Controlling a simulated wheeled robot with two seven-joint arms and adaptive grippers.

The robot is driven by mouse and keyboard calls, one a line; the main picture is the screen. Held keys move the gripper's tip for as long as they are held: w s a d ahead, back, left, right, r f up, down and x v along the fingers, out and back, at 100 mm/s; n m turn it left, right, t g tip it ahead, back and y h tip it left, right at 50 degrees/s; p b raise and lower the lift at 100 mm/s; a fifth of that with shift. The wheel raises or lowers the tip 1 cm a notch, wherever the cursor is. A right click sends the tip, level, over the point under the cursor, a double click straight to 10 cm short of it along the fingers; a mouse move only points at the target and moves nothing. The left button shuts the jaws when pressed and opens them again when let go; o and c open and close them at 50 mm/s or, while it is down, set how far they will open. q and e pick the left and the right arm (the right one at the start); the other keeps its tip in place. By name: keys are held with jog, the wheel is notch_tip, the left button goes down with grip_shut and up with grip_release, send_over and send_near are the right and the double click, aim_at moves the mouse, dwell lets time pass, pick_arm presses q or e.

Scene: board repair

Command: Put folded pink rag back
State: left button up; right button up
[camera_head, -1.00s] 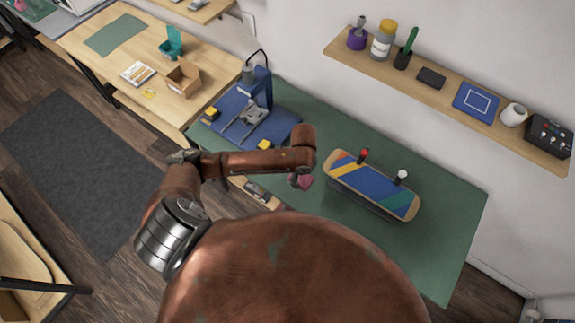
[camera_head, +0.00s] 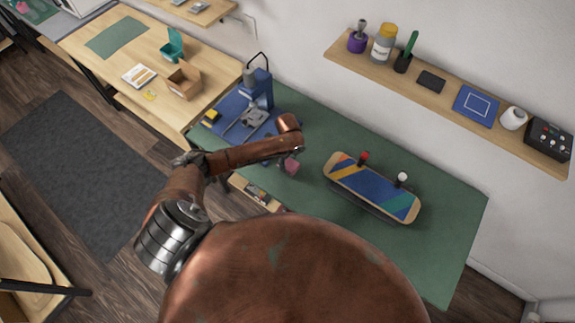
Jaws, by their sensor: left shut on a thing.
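A small pink rag (camera_head: 291,167) shows under the end of my left arm, over the green table near its front edge. My left gripper (camera_head: 285,160) is mostly hidden by its own arm and is shut on the rag. I cannot tell how far above the table the rag is. My right gripper is not in view.
A striped skateboard deck (camera_head: 372,187) with a red and a white piece stands right of the rag. A blue press-like machine (camera_head: 258,92) stands behind left. A wall shelf (camera_head: 440,92) holds jars and boxes. The green table's right part (camera_head: 447,232) is clear.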

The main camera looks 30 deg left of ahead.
aim_at(288, 163)
pick_arm(q)
jog(key=shift+w+a+f, duration=0.1)
jog(key=shift+f, duration=1.55)
jog(key=o, duration=1)
jog(key=shift+f, duration=0.1)
notch_tip(288, 163, up, 12)
jog(key=shift+r, duration=0.15)
